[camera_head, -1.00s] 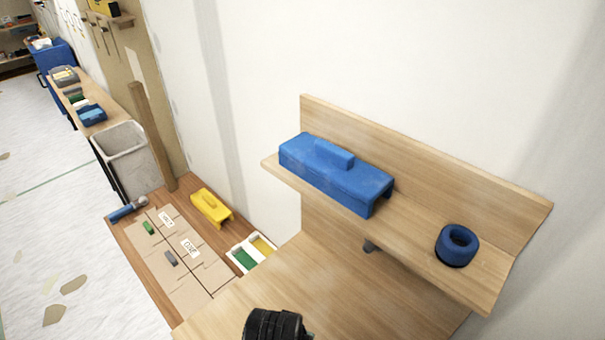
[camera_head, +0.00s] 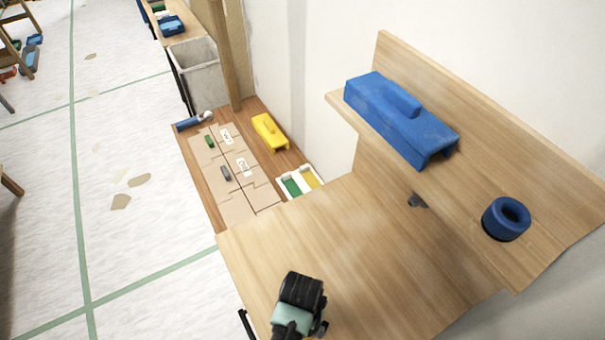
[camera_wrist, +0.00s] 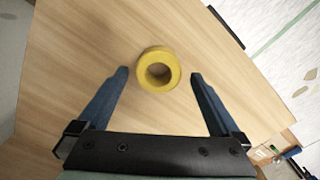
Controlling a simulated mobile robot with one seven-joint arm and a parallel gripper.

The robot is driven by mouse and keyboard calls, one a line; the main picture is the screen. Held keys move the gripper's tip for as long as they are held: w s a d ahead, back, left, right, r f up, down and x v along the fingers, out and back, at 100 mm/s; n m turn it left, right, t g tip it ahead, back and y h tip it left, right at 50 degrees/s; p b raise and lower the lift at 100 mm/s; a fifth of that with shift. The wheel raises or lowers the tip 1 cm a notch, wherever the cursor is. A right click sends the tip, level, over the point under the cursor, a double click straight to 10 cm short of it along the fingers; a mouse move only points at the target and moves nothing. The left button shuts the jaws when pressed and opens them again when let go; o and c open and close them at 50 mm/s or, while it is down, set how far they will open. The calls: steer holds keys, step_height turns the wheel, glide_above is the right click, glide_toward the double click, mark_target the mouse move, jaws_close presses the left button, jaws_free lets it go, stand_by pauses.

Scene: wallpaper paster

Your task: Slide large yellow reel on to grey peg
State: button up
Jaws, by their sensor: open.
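The large yellow reel (camera_wrist: 158,70) shows in the wrist view as a thick ring with an open hole, on the wooden worktop. My gripper (camera_wrist: 160,76) is open, with its two blue-grey fingers spread to the left and right of the reel. In the head view my gripper (camera_head: 302,292) is seen from above over the worktop, and the yellow reel is hidden there.
A wooden shelf (camera_head: 470,195) above the worktop (camera_head: 345,235) holds a blue box-like block (camera_head: 400,118) and a blue ring (camera_head: 506,219). A lower board at left carries flat cardboard (camera_head: 240,195), a yellow block (camera_head: 270,132) and a tray (camera_head: 299,181). A grey bin (camera_head: 197,75) stands behind.

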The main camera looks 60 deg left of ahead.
steer(key=shift+w+f, duration=0.1)
steer(key=shift+f, duration=1.45)
steer(key=c, duration=1.3)
